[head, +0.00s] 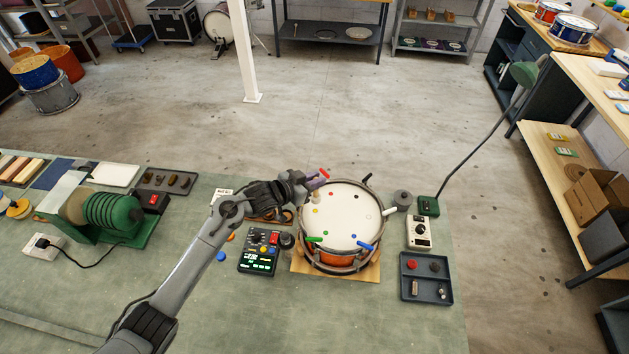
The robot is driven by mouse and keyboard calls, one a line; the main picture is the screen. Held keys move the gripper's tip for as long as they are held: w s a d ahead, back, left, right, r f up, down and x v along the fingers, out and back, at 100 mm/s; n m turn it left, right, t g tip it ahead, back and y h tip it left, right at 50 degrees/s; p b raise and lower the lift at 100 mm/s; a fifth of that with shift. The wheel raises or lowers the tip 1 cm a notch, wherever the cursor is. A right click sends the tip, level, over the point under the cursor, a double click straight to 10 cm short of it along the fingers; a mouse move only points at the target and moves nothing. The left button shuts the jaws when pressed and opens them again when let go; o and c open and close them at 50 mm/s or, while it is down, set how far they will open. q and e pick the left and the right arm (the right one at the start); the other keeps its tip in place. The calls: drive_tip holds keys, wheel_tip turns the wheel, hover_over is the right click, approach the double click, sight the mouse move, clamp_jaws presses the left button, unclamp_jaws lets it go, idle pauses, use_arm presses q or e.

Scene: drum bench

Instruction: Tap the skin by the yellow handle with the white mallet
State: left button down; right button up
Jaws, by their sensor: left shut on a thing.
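An orange drum (332,257) with a pale skin (342,216) stands on a wooden board. Small coloured dots lie around the skin, a yellow dot (315,211) at its left. Around the rim are a red handle (324,173), black handle (368,178), white handle (389,212), blue handle (364,245) and green handle (315,239). I cannot make out the yellow handle; my arm covers part of the left rim. My left gripper (312,184) is shut over the drum's upper left edge. A cream mallet head (316,198) shows just below it; the mallet's shaft is mostly hidden.
A black control box (260,251) stands left of the drum. A green machine (110,216) is at the left. The bench (360,318) in front of the drum is clear.

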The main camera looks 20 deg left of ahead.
sight(314, 194)
use_arm(q)
drive_tip(key=shift+s+f+b, duration=0.1)
drive_tip(key=shift+f+b, duration=0.45)
drive_tip(key=shift+f, duration=0.45)
wheel_tip(314, 194, down, 4)
drive_tip(key=b, duration=0.3)
drive_tip(key=shift+r+p, duration=0.3)
drive_tip(key=shift+p, duration=0.05)
wheel_tip(314, 194, up, 5)
drive_tip(key=p, duration=0.5)
drive_tip(key=shift+r, duration=0.1)
idle(0.5)
